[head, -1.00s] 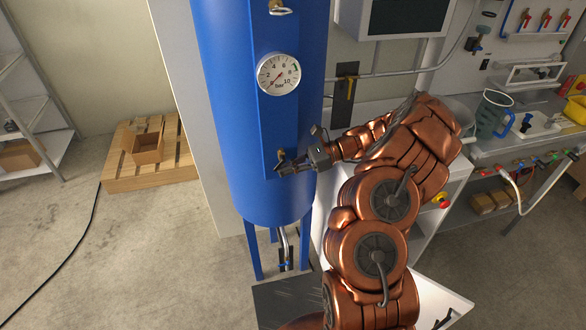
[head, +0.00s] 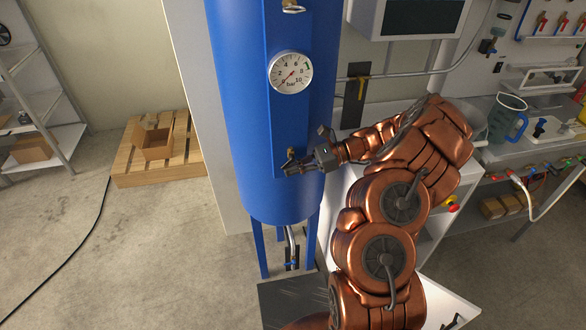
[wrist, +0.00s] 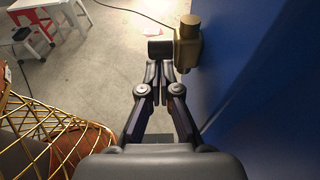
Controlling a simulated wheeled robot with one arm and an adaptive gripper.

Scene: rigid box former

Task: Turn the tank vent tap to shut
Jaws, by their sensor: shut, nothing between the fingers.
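The blue tank (head: 225,110) stands upright with a round pressure gauge (head: 290,72) on its front strip. A small brass tap (head: 291,154) sits low on that strip, below the gauge. In the wrist view its brass body (wrist: 188,45) is beside the blue wall, with a dark grey end piece (wrist: 160,49) sticking out to the left. My gripper (head: 288,170) is at this tap; in the wrist view its fingers (wrist: 158,72) are together and empty, their tips just short of the dark piece. I cannot tell whether they touch it. The tap handle's angle is unclear.
Another brass fitting (head: 292,8) is at the top of the strip, and a blue-handled valve (head: 291,262) is under the tank. A yellow-handled valve (head: 361,88) is on the wall to the right.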

